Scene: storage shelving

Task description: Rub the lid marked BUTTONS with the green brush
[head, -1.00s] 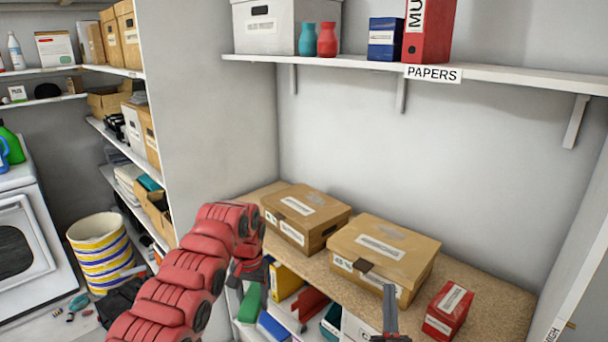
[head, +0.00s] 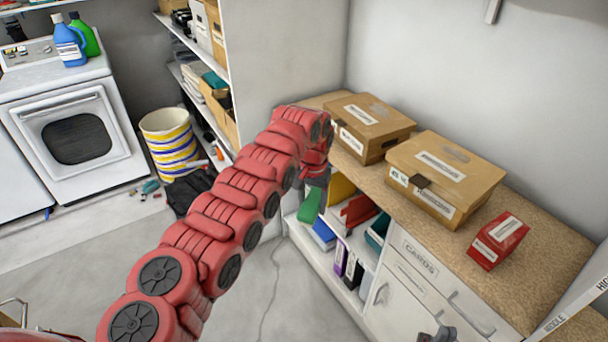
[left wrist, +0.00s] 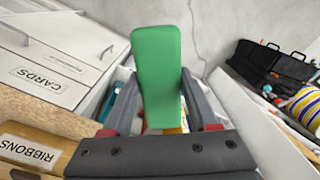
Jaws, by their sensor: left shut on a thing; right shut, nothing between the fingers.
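My left gripper (head: 316,180) is in front of the shelf unit, by the near left corner of the left cardboard box. It is shut on the green brush (left wrist: 158,75), which shows as a green block between the fingers in the left wrist view and hangs downward in the head view (head: 310,207). The left box has a labelled lid (head: 345,105). A larger box to its right also has a labelled lid (head: 475,175). Both lids bear greyish patches; their labels are too small to read. The brush touches neither lid. My right gripper (head: 437,335) is shut and empty at the bottom edge, partly cut off.
A red box (head: 497,242) stands on the cork counter (head: 545,258) right of the boxes. A RIBBONS label (left wrist: 30,150) shows on brown cardboard in the left wrist view. Below are a CARDS drawer (head: 421,260) and open shelves. A striped bin (head: 170,145) stands at left.

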